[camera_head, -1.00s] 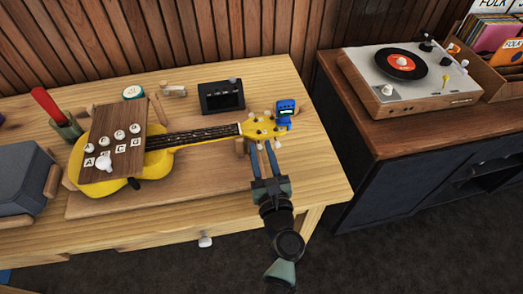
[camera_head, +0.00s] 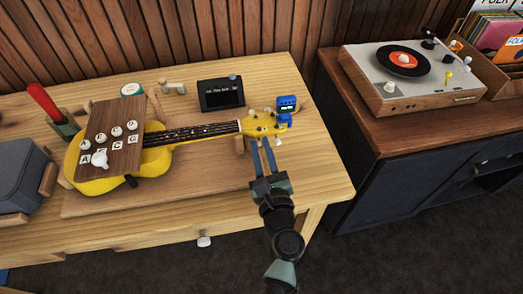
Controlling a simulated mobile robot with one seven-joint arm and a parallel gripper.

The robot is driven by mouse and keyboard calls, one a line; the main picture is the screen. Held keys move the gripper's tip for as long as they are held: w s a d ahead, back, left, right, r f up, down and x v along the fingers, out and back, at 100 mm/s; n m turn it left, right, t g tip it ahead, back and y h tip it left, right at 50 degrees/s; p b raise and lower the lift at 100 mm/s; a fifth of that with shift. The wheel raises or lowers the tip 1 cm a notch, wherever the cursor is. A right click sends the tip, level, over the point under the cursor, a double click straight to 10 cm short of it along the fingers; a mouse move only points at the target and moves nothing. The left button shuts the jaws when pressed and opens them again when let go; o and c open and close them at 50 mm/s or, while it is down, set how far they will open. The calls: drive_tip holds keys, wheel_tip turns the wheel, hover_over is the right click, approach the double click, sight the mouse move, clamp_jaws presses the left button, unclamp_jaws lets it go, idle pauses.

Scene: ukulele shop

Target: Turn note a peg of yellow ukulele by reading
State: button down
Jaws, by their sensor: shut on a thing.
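The yellow ukulele (camera_head: 160,165) lies on a wooden board on the table, neck to the right. A blue clip-on tuner (camera_head: 287,104) sits on its headstock; its small screen is too small to read. Light tuning pegs show along the headstock's near edge, one peg (camera_head: 278,142) just right of my fingers. My gripper (camera_head: 262,141) reaches up from below, its two blue fingers close together at the near edge of the headstock. It is shut on a peg that the fingers mostly hide. A brown panel with round knobs and letter labels (camera_head: 113,137) covers part of the body.
A black box with a display (camera_head: 221,93) stands behind the neck. A green holder with a red-handled tool (camera_head: 62,124) and a grey case (camera_head: 20,180) are at left. A turntable (camera_head: 410,75) stands on a dark cabinet at right. The table's front right corner is clear.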

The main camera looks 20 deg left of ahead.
drive_tip(key=n+b, duration=0.2)
drive_tip(key=n, duration=0.1)
drive_tip(key=n+b, duration=0.2)
drive_tip(key=n, duration=0.1)
drive_tip(key=shift+a+f, duration=0.1)
drive_tip(key=shift+f, duration=0.1)
drive_tip(key=shift+r+n+b, duration=0.1)
drive_tip(key=shift+n+b, duration=1.1)
drive_tip(key=shift+n, duration=1.2)
drive_tip(key=c, duration=1)
unclamp_jaws()
drive_tip(key=shift+c, duration=0.2)
drive_tip(key=b+v, duration=0.1)
drive_tip(key=v, duration=1.2)
